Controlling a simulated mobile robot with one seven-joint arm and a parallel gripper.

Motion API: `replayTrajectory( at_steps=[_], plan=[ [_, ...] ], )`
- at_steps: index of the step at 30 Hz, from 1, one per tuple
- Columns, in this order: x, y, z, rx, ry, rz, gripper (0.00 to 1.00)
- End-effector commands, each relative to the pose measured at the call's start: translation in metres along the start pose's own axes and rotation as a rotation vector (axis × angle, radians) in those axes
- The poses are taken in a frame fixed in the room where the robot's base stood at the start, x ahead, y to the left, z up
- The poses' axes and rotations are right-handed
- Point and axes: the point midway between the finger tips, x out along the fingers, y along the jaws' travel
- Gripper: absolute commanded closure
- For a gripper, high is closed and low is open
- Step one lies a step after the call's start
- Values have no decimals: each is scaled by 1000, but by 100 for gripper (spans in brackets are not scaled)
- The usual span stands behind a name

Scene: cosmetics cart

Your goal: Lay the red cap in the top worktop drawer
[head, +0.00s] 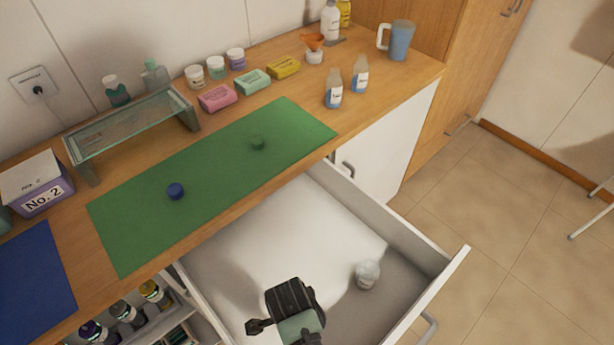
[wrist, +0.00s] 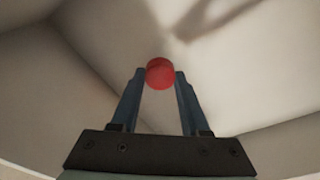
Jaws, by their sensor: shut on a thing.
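The red cap (wrist: 160,74) is held between the fingertips of my gripper (wrist: 159,82) in the wrist view. In the head view my gripper (head: 286,322) is over the open top worktop drawer (head: 400,225), and it hides the cap there. The drawer is pulled out below the worktop. A small whitish jar or bottle (head: 367,274) stands in it to the right of my gripper. The wrist view shows pale drawer surfaces behind the cap. I cannot tell how high the cap is above the drawer floor.
A glass shelf (head: 130,125), soaps, jars and bottles stand further back. An open compartment with bottles (head: 128,314) is left of the drawer. Much of the drawer floor is clear.

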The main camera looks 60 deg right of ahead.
Motion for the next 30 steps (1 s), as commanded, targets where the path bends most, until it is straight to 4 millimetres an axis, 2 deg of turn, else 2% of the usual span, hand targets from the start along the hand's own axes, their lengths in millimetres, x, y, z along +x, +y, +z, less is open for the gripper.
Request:
replayTrajectory(
  at_steps=[12, 25, 26, 30],
  plan=[
    [50, 0, 6, 0, 1, 1, 100],
    [56, 0, 7, 0, 0, -1, 100],
    [55, 0, 7, 0, 0, -1, 50],
    [55, 0, 6, 0, 0, -1, 25]
  ],
)
